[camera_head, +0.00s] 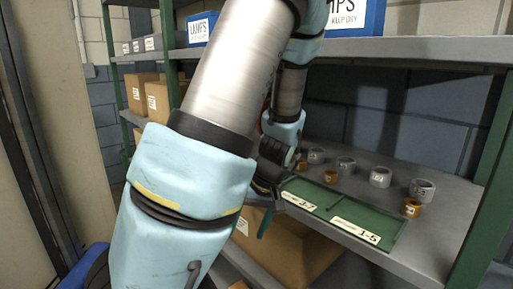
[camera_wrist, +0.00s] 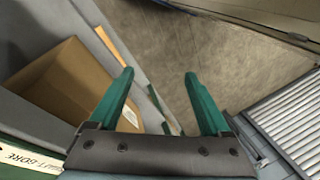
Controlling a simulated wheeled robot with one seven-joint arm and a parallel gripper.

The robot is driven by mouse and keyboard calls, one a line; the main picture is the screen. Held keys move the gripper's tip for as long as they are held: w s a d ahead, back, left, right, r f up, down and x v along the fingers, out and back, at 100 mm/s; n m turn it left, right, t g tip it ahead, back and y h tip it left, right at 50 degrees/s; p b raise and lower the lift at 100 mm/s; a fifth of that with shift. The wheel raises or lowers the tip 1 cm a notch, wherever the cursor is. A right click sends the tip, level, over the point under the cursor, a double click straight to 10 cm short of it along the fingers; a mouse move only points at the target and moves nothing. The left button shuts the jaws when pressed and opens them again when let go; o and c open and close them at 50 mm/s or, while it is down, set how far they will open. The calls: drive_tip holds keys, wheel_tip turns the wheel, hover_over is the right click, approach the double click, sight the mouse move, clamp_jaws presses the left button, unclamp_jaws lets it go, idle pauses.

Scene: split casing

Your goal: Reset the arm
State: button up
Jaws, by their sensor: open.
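My gripper (camera_wrist: 158,82) is open and empty in the wrist view, with its two green fingers spread apart over a brown floor. In the head view my arm crosses the middle of the picture. One green finger of my gripper (camera_head: 265,222) shows there at the front edge of the shelf, left of the green tray (camera_head: 318,214). The rest of the gripper is mostly hidden behind my arm in that view.
Grey and orange rings, such as a grey ring (camera_head: 380,177), stand on the shelf (camera_head: 440,226) behind the tray. A cardboard box (camera_head: 290,247) sits below. Blue boxes (camera_head: 357,17) stand on the upper shelf. The wrist view shows a cardboard box (camera_wrist: 68,82) at left and open floor ahead.

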drive_tip(key=shift+s+a+r+m+t+h+b, duration=0.2)
drive_tip(key=shift+s+a+r+m+h+b, duration=0.1)
drive_tip(key=shift+a+m+h+b, duration=0.4)
drive_tip(key=shift+s+a+r+m+t+h+b, duration=0.3)
drive_tip(key=shift+a+m+h+b, duration=0.25)
drive_tip(key=shift+a, duration=0.25)
drive_tip(key=shift+s+a+r+m+t+h+b, duration=0.1)
drive_tip(key=shift+s+a+r+m+h+b, duration=0.2)
drive_tip(key=shift+a+m+h+b, duration=0.35)
